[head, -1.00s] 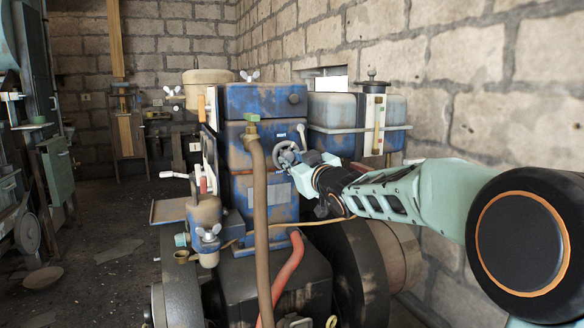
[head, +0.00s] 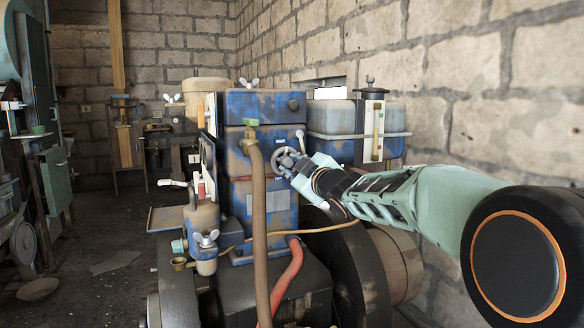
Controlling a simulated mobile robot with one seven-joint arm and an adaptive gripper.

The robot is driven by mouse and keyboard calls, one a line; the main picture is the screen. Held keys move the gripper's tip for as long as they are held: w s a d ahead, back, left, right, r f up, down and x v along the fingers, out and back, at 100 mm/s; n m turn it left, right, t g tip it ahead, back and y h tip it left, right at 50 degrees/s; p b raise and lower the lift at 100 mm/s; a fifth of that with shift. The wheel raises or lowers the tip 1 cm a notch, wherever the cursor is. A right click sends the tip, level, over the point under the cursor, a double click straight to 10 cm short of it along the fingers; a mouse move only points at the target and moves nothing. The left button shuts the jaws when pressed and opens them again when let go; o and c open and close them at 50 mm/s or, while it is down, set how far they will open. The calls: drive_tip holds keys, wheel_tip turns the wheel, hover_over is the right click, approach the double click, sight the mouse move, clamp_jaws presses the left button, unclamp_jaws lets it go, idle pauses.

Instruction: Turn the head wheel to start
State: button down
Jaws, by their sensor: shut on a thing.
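The head wheel is a small grey handwheel (head: 282,158) on the right part of the blue engine head (head: 262,108). My gripper (head: 290,164) is at the wheel's lower right rim and is shut on it. The fingertips are small and partly hidden against the wheel. My arm reaches in from the right side of the picture.
A brown hose (head: 260,220) and a red hose (head: 288,275) run down the engine's front. A blue-grey tank (head: 333,120) stands behind the wheel, near the stone wall (head: 460,70). A large dark flywheel (head: 350,265) lies below my arm.

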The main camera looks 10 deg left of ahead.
drive_tip(key=c, duration=1.7)
unclamp_jaws()
drive_tip(key=shift+o, duration=0.2)
drive_tip(key=v, duration=1.2)
